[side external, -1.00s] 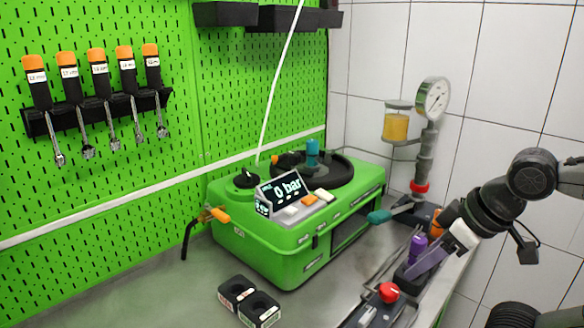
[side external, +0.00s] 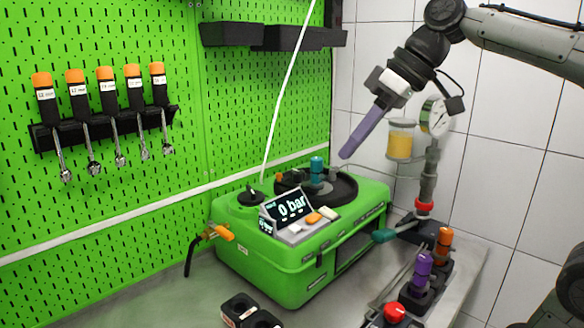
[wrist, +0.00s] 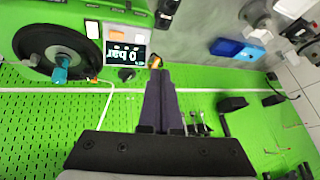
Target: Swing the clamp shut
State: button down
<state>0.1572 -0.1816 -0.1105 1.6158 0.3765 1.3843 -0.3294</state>
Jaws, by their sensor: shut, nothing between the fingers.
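The green testbench (side external: 300,240) carries a black round plate (side external: 335,192) on top, with an upright teal knob (side external: 317,166) on it. The plate (wrist: 40,42) and teal knob (wrist: 61,68) also show in the wrist view. I cannot tell for certain which part is the clamp. A teal-ended handle (side external: 384,236) sticks out near the bench's right front corner. My gripper (side external: 346,155) is shut and empty, with its purple fingers in the air above and right of the teal knob. The closed fingers also show in the wrist view (wrist: 157,72).
An orange lever (side external: 224,232) is on the bench's left side. Orange (side external: 444,240) and purple (side external: 423,265) knobs and a red button (side external: 394,312) stand at right. Black bins (side external: 305,38) hang on the pegboard.

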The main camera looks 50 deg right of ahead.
jog(key=w+d+r+y, duration=0.1)
jog(key=w+d, duration=0.2)
jog(key=w, duration=0.4)
jog(key=w+d+r, duration=0.1)
jog(key=w+d, duration=0.3)
jog(key=w, duration=0.4)
jog(key=shift+m+g+y, duration=0.3)
jog(key=shift+m+y, duration=0.1)
jog(key=shift+m, duration=0.5)
jog(key=w+d+f, duration=0.2)
jog(key=d+f, duration=0.1)
jog(key=w+d+f, duration=0.3)
jog(key=d, duration=0.1)
jog(key=w+d+f, duration=0.3)
jog(key=d, duration=0.1)
jog(key=shift+f, duration=0.15)
jog(key=shift+s+d+f, duration=0.1)
jog(key=shift+d, duration=0.25)
jog(key=x, duration=1)
